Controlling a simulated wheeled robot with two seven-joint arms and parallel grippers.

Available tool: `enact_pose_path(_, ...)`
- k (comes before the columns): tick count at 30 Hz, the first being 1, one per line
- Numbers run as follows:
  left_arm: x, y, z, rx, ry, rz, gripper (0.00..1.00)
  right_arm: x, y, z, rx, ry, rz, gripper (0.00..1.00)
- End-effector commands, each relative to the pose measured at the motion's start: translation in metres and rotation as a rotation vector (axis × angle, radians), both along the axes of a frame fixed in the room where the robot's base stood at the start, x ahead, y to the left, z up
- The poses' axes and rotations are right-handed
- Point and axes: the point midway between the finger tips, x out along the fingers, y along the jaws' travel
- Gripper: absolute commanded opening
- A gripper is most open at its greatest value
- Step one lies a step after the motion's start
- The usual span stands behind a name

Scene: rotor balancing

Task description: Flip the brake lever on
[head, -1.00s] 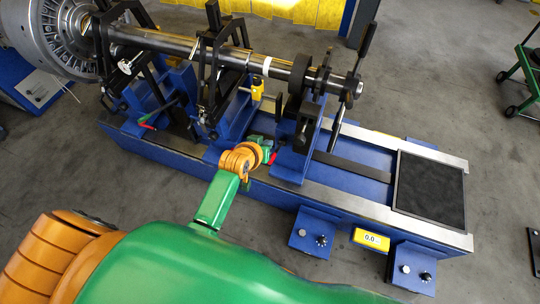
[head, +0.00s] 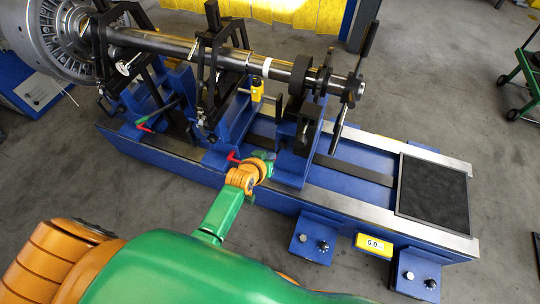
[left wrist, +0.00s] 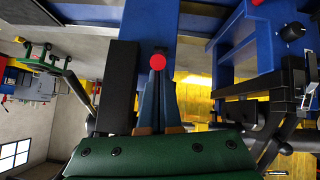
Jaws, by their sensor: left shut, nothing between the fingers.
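A lever with a red handle (head: 233,157) sits on the blue machine bed, just left of my left gripper (head: 266,157) in the head view. In the left wrist view a round red knob (left wrist: 157,62) lies straight ahead of the fingertips of my left gripper (left wrist: 159,76). I cannot tell whether they touch. The left gripper is shut and empty. Its fingertips are partly hidden by my wrist in the head view. A second red-ended lever (head: 144,128) stands further left on the bed. My right gripper is not in view.
A long shaft (head: 180,43) lies across black roller stands above the blue bed. A yellow device (head: 257,89) is behind my left gripper. A black plate (head: 432,191) covers the bed's right end. A yellow display (head: 373,245) and knob boxes are at the front edge.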

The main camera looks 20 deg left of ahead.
Motion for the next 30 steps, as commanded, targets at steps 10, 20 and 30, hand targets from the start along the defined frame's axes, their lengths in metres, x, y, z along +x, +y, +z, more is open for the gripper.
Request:
enact_pose_path(10,-0.006,0.0,-0.011,-0.002,-0.059,0.0,0.0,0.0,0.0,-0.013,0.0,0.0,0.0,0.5)
enact_pose_path(20,-0.018,0.001,-0.039,-0.006,-0.203,-0.001,0.0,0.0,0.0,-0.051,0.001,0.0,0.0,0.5)
enact_pose_path(30,-0.028,0.001,-0.089,-0.017,-0.51,-0.001,0.0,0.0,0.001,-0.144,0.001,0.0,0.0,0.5)
